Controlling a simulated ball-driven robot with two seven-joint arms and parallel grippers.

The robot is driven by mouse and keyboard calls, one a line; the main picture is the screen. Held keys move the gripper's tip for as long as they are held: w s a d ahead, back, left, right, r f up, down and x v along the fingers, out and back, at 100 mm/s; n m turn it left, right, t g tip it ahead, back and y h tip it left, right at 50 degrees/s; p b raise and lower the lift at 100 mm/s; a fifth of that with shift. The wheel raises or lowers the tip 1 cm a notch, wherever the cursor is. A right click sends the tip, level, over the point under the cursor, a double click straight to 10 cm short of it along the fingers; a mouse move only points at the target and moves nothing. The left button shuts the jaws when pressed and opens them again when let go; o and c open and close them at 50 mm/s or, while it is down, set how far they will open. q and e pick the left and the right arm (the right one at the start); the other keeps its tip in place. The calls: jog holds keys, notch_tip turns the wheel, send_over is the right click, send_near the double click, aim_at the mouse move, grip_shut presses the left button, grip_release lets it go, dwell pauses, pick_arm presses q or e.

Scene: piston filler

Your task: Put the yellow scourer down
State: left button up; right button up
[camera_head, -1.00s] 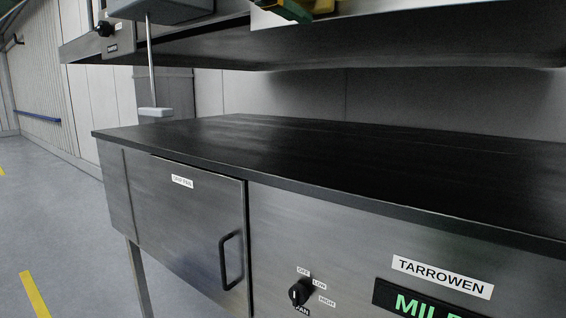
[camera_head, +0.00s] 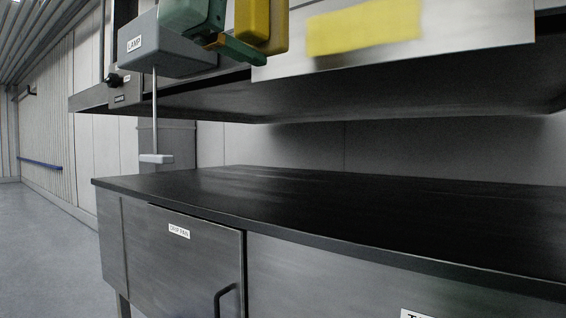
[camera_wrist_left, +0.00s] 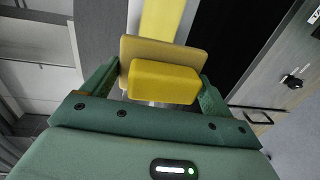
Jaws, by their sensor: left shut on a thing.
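My left gripper (camera_head: 236,44), green, is at the top of the head view, in front of the upper level of the metal unit. It is shut on the yellow scourer (camera_head: 253,20), which hangs in the air between its fingers. In the left wrist view the scourer (camera_wrist_left: 165,82) is a yellow block with a tan-yellow pad behind it, with a green finger on each side. A flat yellow patch (camera_head: 362,28) lies on a bright metal panel right of the scourer. My right gripper is not in view.
A grey box labelled LAMP (camera_head: 165,48) with a thin hanging rod (camera_head: 154,110) is just left of the gripper. Below, a wide black worktop (camera_head: 330,215) is bare. A DRIP PAN door (camera_head: 180,265) with a black handle is under it.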

aim_at(398, 19)
pick_arm(q)
jog(key=p+x, duration=0.1)
jog(key=x, duration=0.4)
jog(key=r+p+x, duration=0.1)
jog(key=x, duration=0.1)
jog(key=shift+d+p, duration=0.35)
jog(key=shift+d, duration=0.1)
jog(key=s+d, duration=0.2)
jog(key=d, duration=0.1)
jog(key=s+d+b, duration=0.1)
jog(key=d, duration=0.1)
jog(key=shift+s+f, duration=0.2)
jog(key=shift+s, duration=0.2)
jog(key=s+d, duration=0.1)
jog(key=d, duration=0.1)
jog(key=s+d, duration=0.2)
jog(key=d, duration=0.1)
jog(key=s+d, duration=0.2)
jog(key=shift+s+d+r+p, duration=0.15)
jog(key=shift+s+d+p, duration=0.1)
jog(key=shift+d+p, duration=0.1)
jog(key=shift+w+a, duration=0.25)
jog(key=shift+a, duration=0.1)
jog(key=shift+w+a, duration=0.35)
jog(key=shift+a, duration=0.15)
